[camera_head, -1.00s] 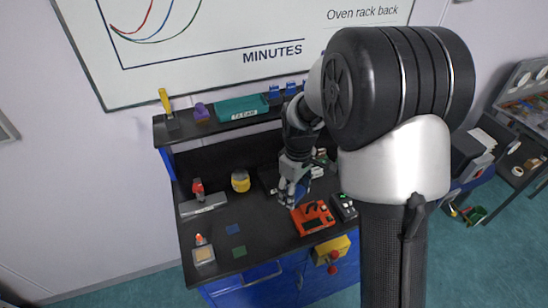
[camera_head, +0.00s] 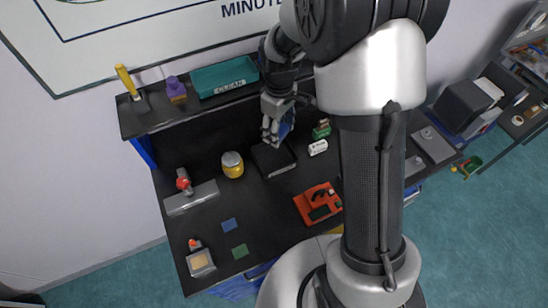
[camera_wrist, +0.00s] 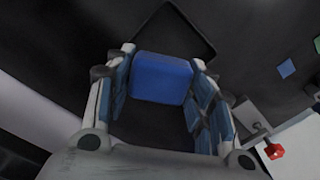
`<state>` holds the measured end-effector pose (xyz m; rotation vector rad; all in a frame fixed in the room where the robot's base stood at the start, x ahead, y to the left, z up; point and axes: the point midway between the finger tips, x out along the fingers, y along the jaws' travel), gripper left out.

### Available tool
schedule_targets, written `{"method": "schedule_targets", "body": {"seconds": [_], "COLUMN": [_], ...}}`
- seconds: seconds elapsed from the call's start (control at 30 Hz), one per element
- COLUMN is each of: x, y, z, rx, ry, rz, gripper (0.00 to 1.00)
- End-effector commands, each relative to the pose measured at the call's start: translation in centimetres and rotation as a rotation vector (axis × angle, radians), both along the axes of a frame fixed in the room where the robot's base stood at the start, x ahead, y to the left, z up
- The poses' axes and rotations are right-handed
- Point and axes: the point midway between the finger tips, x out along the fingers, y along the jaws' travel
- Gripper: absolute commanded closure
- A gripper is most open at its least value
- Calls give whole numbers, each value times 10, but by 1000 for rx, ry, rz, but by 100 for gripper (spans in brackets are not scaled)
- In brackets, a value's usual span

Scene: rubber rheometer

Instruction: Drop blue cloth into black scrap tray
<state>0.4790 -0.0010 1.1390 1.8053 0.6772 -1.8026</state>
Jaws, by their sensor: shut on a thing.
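My gripper (camera_head: 270,138) is above the rear part of the black scrap tray (camera_head: 280,172) in the head view, fingers pointing down. The wrist view shows my gripper (camera_wrist: 158,95) shut on the blue cloth (camera_wrist: 160,78), which looks like a folded block between the two fingers. The tray's thin dark rim (camera_wrist: 192,28) shows beyond the cloth in the wrist view. The cloth appears held above the bench. The gap between cloth and tray is hard to judge. In the head view the fingers and arm mostly hide the cloth.
A yellow jar (camera_head: 232,165) stands left of the tray. A white roll-like item (camera_head: 318,147) and a green item (camera_head: 321,130) lie to the right. An orange-red device (camera_head: 318,204) is in front. A shelf with a teal CLEAN bin (camera_head: 225,77) stands behind.

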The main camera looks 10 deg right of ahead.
Motion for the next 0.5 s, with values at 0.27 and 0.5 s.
{"method": "schedule_targets", "body": {"seconds": [0.27,0.5], "x": [0,0], "y": [0,0], "z": [-30,-30], "rx": [0,0], "ry": [1,0], "rz": [0,0], "gripper": [77,77]}}
